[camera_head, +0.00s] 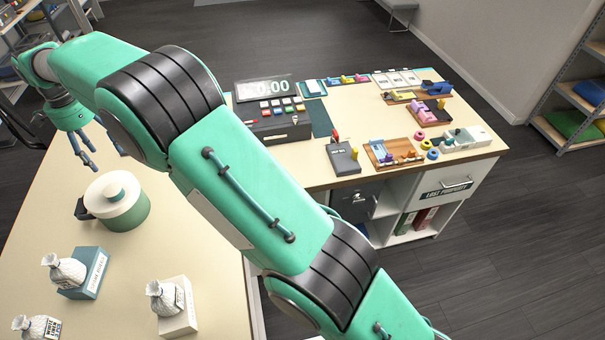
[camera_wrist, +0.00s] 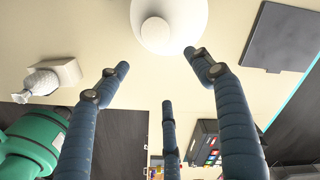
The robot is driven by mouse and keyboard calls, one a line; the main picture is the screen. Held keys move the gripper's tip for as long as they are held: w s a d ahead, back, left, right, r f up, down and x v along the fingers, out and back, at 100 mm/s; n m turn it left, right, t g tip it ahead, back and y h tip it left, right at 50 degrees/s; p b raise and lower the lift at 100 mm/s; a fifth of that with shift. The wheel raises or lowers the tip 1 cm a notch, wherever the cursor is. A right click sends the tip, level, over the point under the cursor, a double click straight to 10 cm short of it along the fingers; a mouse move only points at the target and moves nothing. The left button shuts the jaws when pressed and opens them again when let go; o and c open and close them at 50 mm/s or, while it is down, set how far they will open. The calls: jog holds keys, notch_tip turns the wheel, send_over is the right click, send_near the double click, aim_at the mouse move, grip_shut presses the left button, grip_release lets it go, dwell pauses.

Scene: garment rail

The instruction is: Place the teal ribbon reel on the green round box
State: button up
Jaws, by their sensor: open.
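My gripper (camera_head: 88,150) hangs at the far left over the near cream table. Its fingers are spread and empty in the wrist view (camera_wrist: 160,78). A round lidded pot (camera_head: 128,215), green-sided with a pale top and a dark side handle, stands on that table, nearer the camera than my gripper. I cannot tell whether it is the green round box. I cannot pick out a teal ribbon reel with certainty. Small pink, yellow and blue rings (camera_head: 433,155) lie on the far counter. A round white thing (camera_wrist: 185,35) shows beyond the fingertips in the wrist view.
The far counter holds a dark register (camera_head: 280,127), trays and small tools. A grey shelf (camera_head: 565,110) stands at right. My arm crosses the middle and hides part of both surfaces.

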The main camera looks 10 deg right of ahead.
jog(key=s+d+r+n+t, duration=0.1)
jog(key=d+r, duration=0.8)
jog(key=d, duration=0.5)
jog(key=s+d+r+n+t, duration=0.1)
jog(key=d+r+n, duration=0.1)
jog(key=d+r, duration=0.9)
jog(key=s+d+r+n, duration=0.1)
jog(key=s+d, duration=0.3)
jog(key=d, duration=0.3)
jog(key=s+d+r+t, duration=0.1)
jog(key=s+d, duration=0.3)
jog(key=d, duration=0.3)
jog(key=s+d+r+n, duration=0.1)
jog(key=s+d, duration=0.3)
jog(key=d, duration=0.3)
jog(key=s+d+f+n+t, duration=0.1)
jog(key=s+d+f, duration=0.3)
jog(key=s+d, duration=0.5)
jog(key=s+d+f+n+t, duration=0.1)
jog(key=s+d+f, duration=0.3)
jog(key=s+d, duration=0.4)
jog(key=s+n, duration=0.1)
jog(key=s, duration=0.6)
jog(key=shift+s+d+f+n, duration=0.25)
jog(key=shift+d+f+n, duration=0.05)
jog(key=shift+d+f, duration=0.1)
notch_tip(320, 180, down, 8)
jog(key=b, duration=0.8)
jog(key=shift+f+b, duration=0.2)
jog(key=shift+b, duration=0.1)
